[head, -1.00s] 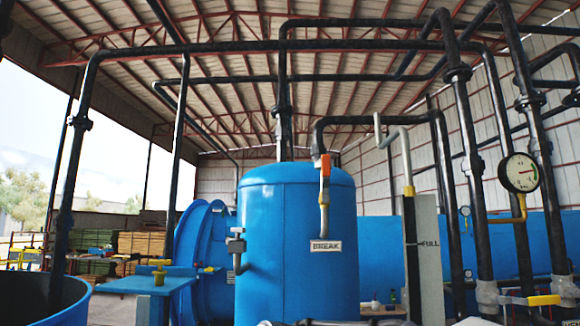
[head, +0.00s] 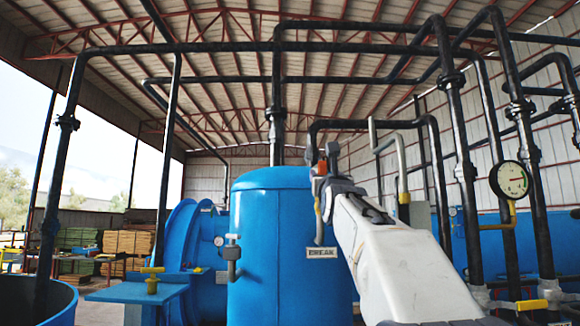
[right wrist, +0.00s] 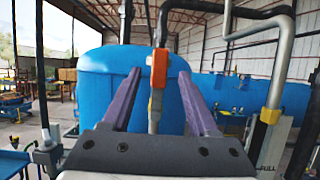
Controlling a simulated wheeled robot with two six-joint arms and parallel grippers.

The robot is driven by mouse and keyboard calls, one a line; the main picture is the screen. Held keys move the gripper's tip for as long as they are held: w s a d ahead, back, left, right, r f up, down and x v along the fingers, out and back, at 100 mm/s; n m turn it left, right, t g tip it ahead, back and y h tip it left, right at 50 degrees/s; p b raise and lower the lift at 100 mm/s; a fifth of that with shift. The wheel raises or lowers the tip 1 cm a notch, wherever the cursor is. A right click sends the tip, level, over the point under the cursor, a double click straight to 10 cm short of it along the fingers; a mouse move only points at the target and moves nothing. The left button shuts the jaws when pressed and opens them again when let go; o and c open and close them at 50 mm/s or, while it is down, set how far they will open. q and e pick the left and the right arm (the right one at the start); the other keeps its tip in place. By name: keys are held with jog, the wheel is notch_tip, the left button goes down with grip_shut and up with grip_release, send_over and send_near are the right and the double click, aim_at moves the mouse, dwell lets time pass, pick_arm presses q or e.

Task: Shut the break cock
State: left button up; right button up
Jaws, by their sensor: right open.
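The break cock has an orange-red handle (head: 321,168) on the grey pipe at the front of the blue tank (head: 270,245), above the BREAK plate (head: 322,253). My right gripper (head: 331,157) is raised to it and partly covers it in the head view. In the right wrist view the orange handle (right wrist: 158,68) stands upright, in line with its pipe. The open purple fingers of the right gripper (right wrist: 160,78) lie to either side of the handle, with a gap visible on both sides. I cannot tell how deep it sits between them. My left gripper is out of view.
Black pipes (head: 455,130) run overhead and down the right side. A pressure gauge (head: 510,180) and a yellow lever (head: 531,304) are at the right. A blue table (head: 135,291) with a yellow-handled valve (head: 152,277) stands left of the tank.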

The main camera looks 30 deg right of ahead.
aim_at(322, 171)
jog(key=p+x, duration=0.2)
jog(key=x, duration=0.2)
jog(key=shift+w+d+r, duration=0.15)
jog(key=shift+w+r, duration=0.15)
jog(key=shift+w+d+p, duration=0.3)
jog(key=shift+w+p, duration=0.15)
jog(key=shift+w, duration=0.15)
grip_shut()
dwell(0.6)
